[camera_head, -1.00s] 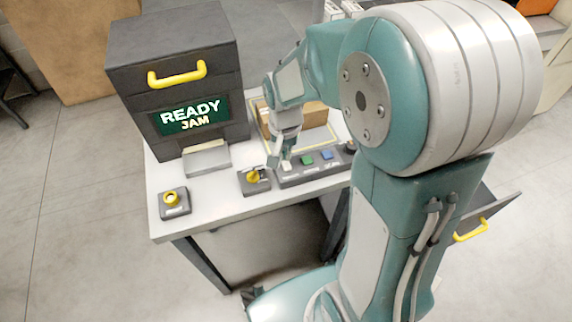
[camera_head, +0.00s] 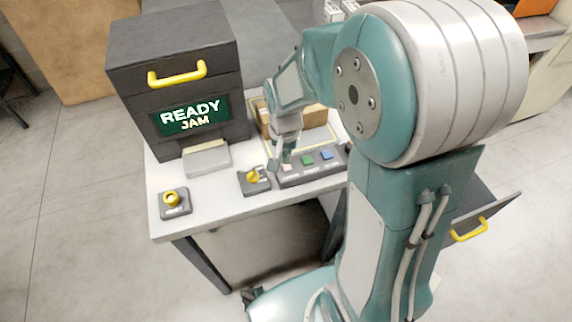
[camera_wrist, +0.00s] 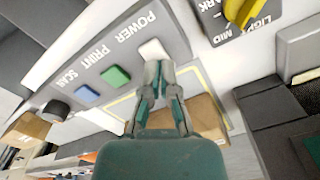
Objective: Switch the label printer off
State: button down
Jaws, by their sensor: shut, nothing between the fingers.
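The label printer (camera_head: 178,75) is a dark box with a yellow handle; its green screen (camera_head: 189,115) reads READY and JAM. A grey button panel (camera_head: 301,167) sits on the table in front of it. In the wrist view it has a white button (camera_wrist: 152,48) marked POWER, a green button (camera_wrist: 115,76) marked PRINT and a blue button (camera_wrist: 86,95) marked SCAN. My gripper (camera_wrist: 163,68) is shut and empty, its fingertips right by the white POWER button. It also shows over the panel's left end in the head view (camera_head: 281,163). I cannot tell whether it touches the button.
A yellow knob (camera_head: 254,175) with DARK, MID and LIGHT markings is close to the panel's left end. Another yellow knob (camera_head: 171,199) stands on the table's front left. A cardboard box (camera_head: 303,121) lies behind the panel.

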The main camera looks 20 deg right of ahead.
jog(key=shift+f, duration=0.2)
jog(key=shift+r, duration=3.5)
jog(key=shift+s+r, duration=0.15)
jog(key=shift+r, duration=0.1)
jog(key=s+r+n+t, duration=0.5)
jog(key=s+r, duration=0.5)
jog(key=s, duration=0.4)
jog(key=shift+r+n+t, duration=0.2)
jog(key=shift+n+t, duration=0.1)
jog(key=shift+n, duration=0.2)
